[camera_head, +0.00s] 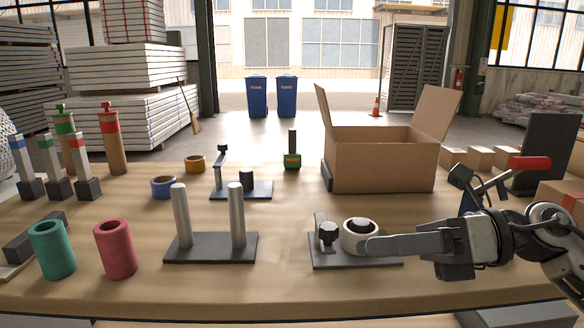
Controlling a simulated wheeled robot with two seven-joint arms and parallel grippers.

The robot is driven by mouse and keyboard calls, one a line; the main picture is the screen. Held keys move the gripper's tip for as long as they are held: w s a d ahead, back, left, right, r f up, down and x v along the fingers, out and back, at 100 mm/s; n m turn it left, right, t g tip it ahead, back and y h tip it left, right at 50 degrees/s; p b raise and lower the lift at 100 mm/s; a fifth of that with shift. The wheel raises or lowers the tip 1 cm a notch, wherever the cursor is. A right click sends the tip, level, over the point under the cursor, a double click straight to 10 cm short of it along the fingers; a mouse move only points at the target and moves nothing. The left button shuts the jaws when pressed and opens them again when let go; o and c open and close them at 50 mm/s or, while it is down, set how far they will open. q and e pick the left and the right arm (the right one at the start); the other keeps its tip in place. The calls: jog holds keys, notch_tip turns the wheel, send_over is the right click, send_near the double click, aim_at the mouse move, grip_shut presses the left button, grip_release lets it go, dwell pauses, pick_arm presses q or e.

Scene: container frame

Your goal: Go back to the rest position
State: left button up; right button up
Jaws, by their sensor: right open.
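My right gripper (374,244) reaches in from the right, low over the table. Its fingers point left and their tips overlap the white ring (350,238) in the picture. I cannot tell whether they touch it. The jaws are open. My left gripper is not in view.
The wooden table (290,292) also holds a dark plate with two metal posts (237,215), green (52,250) and red (115,250) cylinders, and an open cardboard box (380,160). A red-handled clamp (528,163) stands behind my right arm. The front middle edge is clear.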

notch_tip(320, 180, down, 9)
jog(key=w+d+m+t+h+p, duration=0.15)
jog(key=m+t+h+p, duration=0.4)
jog(key=m+t, duration=1.8)
pick_arm(q)
jog(key=r, duration=0.1)
jog(key=r+p, duration=0.1)
jog(key=r, duration=0.1)
jog(key=shift+s+a+g+p, duration=0.15)
jog(key=shift+a+g+p, duration=0.15)
jog(key=shift+a+g, duration=0.1)
pick_arm(e)
jog(key=s+f+m+g+h, duration=0.4)
jog(key=s+f+m+g, duration=0.2)
jog(key=f+m, duration=0.3)
jog(key=s+d+f+m+g+h, duration=0.1)
jog(key=s+f+m+g+h, duration=0.3)
jog(key=s+f+m+g, duration=0.2)
notch_tip(320, 180, down, 4)
jog(key=m+g, duration=0.2)
jog(key=m, duration=0.3)
jog(key=shift+s, duration=0.4)
pick_arm(q)
jog(key=shift+s+y, duration=0.1)
jog(key=shift+y, duration=0.2)
pick_arm(e)
jog(key=shift+d, duration=0.1)
